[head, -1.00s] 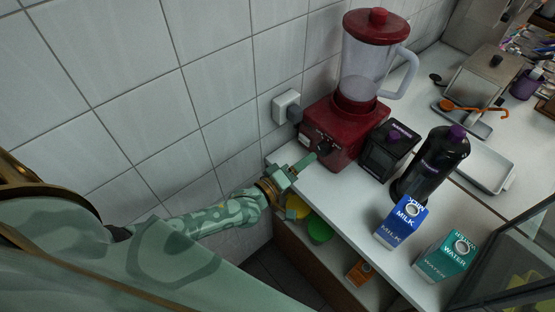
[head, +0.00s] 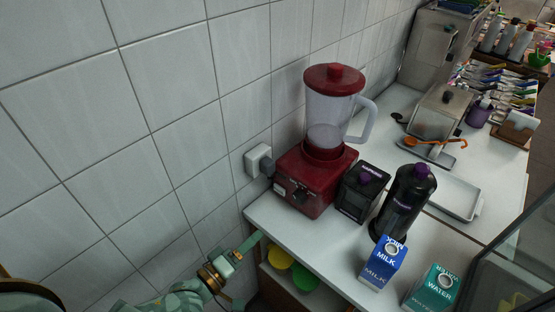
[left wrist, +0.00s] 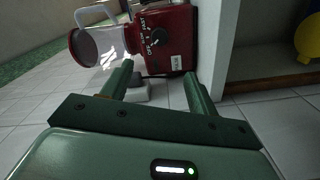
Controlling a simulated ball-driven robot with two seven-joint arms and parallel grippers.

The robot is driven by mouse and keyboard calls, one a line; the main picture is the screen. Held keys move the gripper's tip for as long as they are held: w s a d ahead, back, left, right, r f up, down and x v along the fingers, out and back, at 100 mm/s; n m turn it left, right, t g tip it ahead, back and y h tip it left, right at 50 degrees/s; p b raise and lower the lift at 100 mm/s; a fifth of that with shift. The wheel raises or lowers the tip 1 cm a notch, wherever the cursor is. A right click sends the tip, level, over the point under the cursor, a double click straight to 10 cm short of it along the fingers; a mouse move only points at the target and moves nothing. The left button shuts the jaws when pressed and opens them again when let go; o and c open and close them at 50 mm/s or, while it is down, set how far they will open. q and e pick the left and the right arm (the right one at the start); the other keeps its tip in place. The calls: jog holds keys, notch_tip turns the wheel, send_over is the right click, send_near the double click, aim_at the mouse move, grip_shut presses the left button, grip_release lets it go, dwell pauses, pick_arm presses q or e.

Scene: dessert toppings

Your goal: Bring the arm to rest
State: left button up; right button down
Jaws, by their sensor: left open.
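My left gripper (head: 243,250) is at the bottom of the head view, just off the near left corner of the white counter. In the left wrist view its two fingers (left wrist: 158,88) stand apart with nothing between them. The red blender (head: 318,180) stands upright on the counter beyond the gripper, with a clear jug on it. The blender also shows in the left wrist view (left wrist: 168,38), turned on its side by the camera's tilt. My right gripper is in neither view.
A black box (head: 360,192), a dark bottle (head: 404,203), a blue milk carton (head: 383,264) and a green water carton (head: 433,290) stand on the counter (head: 290,236). A grey tray (head: 455,196) lies behind. The tiled wall (head: 150,110) and wall socket (head: 257,158) are at left.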

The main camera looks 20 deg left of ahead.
pick_arm(q)
jog(key=s+a+f+m+g+y, duration=0.1)
jog(key=s+a+f+m+g, duration=0.25)
jog(key=f, duration=0.55)
jog(key=s+a+f+m+g+y+b, duration=0.1)
jog(key=s+a+f+m+g+y, duration=0.15)
jog(key=s+f+m, duration=0.4)
jog(key=s+a+f+m+g+y, duration=0.1)
jog(key=s+a+f+m+g, duration=0.15)
jog(key=f, duration=0.85)
jog(key=s+d+f+g+y+b, duration=0.1)
jog(key=s+f+g, duration=0.3)
jog(key=s, duration=0.7)
jog(key=s+d+f+g+b, duration=0.1)
jog(key=s+d+f+g, duration=0.2)
jog(key=s+f, duration=0.5)
jog(key=s+m, duration=0.1)
jog(key=s, duration=0.2)
jog(key=shift+d+g+y+b, duration=0.2)
jog(key=shift+g+y+b, duration=0.1)
jog(key=shift+g+y, duration=0.05)
jog(key=shift+s, duration=0.15)
